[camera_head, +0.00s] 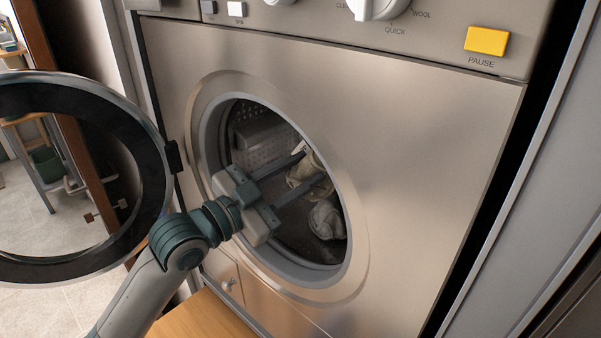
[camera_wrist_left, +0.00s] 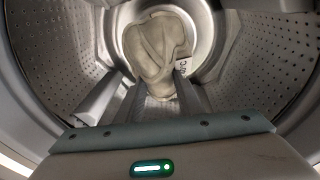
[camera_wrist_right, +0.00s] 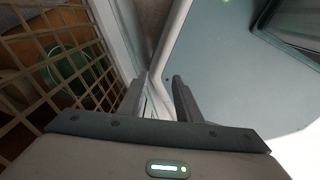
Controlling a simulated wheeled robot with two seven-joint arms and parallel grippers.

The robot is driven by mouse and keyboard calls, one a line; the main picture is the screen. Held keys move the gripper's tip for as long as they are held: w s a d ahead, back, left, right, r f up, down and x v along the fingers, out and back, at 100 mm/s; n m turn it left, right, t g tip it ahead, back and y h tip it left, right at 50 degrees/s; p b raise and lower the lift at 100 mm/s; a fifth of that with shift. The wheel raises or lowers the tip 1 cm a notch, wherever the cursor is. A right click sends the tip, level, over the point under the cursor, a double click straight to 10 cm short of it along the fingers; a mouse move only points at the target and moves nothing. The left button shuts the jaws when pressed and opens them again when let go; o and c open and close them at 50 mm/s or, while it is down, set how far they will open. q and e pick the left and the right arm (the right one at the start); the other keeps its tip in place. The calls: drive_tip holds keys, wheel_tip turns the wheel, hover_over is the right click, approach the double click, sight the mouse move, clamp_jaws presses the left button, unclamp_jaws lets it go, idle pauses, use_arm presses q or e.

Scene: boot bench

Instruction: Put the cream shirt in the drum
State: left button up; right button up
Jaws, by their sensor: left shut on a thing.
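The cream shirt (camera_head: 303,172) is a crumpled bundle inside the drum (camera_head: 256,138), seen through the round opening. My left gripper (camera_head: 314,168) reaches in through the opening and is shut on the shirt. In the left wrist view the shirt (camera_wrist_left: 155,45) bulges up beyond the fingertips, with a small white label beside it. The drum's perforated wall (camera_wrist_left: 70,75) shows on both sides. My right gripper (camera_wrist_right: 160,85) shows only in its own wrist view, with its fingers apart and nothing seen between them.
A greyish cloth (camera_head: 325,220) lies low in the drum, right of my left gripper. The round door (camera_head: 150,165) stands open at the left. A yellow pause button (camera_head: 487,40) is on the panel above. In the right wrist view a lattice (camera_wrist_right: 75,45) stands at the left.

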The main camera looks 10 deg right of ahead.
use_arm(q)
drive_tip(key=o, duration=1.3)
drive_tip(key=shift+s+a, duration=0.1)
drive_tip(key=shift+s+a+f+b, duration=0.15)
drive_tip(key=shift+s+a+b, duration=0.15)
drive_tip(key=shift+a, duration=0.2)
drive_tip(key=b+v, duration=0.5)
drive_tip(key=v, duration=1.1)
drive_tip(key=shift+a, duration=0.1)
